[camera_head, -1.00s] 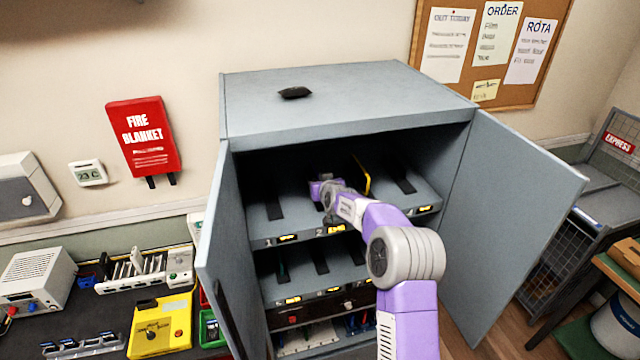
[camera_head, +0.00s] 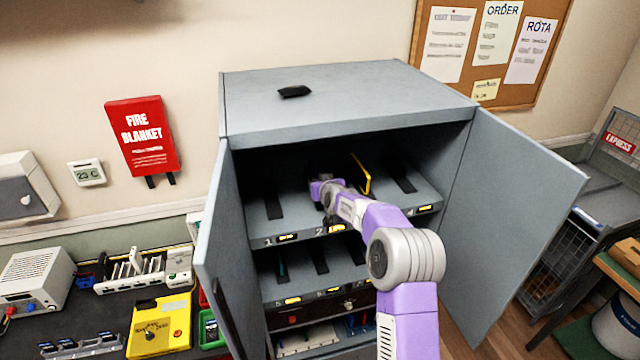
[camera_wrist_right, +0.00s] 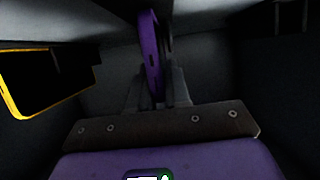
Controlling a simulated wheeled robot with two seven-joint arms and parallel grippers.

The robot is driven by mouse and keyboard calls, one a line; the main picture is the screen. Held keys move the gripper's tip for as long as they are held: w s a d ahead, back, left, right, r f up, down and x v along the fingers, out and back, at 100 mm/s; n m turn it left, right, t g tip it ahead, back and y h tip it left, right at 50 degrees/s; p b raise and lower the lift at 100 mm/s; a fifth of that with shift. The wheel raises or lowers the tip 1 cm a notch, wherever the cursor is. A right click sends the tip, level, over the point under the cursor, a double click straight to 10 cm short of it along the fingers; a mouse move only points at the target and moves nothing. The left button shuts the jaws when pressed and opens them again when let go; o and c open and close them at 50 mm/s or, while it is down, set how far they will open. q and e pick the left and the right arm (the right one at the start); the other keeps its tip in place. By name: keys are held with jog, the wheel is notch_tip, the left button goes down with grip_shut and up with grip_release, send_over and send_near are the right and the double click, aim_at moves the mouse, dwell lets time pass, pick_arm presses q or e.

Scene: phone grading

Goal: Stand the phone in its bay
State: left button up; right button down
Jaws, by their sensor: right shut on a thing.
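The cabinet (camera_head: 345,92) stands open, with numbered bays on its shelves. My right gripper (camera_head: 324,190) reaches into the upper shelf, around bay 2. In the right wrist view, my right gripper (camera_wrist_right: 155,95) is shut on a purple phone (camera_wrist_right: 149,50), seen nearly edge-on and upright. Whether the phone's lower edge touches the shelf is hidden by the gripper and arm. A yellow-edged phone (camera_head: 363,176) stands upright on the same shelf, just right of the gripper. It also shows at the left of the right wrist view (camera_wrist_right: 20,108). My left gripper is out of view.
The cabinet doors (camera_head: 512,220) are swung open on both sides. A dark slot strip (camera_head: 273,206) in bay 1 is bare. Lower shelves show more bays. A black object (camera_head: 294,92) lies on the cabinet top. A bench with a yellow box (camera_head: 160,330) is at left.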

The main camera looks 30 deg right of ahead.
jog(key=c, duration=1)
grip_release()
jog(key=shift+f, duration=0.1)
jog(key=shift+s, duration=0.1)
jog(key=b+v, duration=0.1)
jog(key=v, duration=0.6)
jog(key=shift+s+b, duration=0.2)
jog(key=shift+b, duration=0.15)
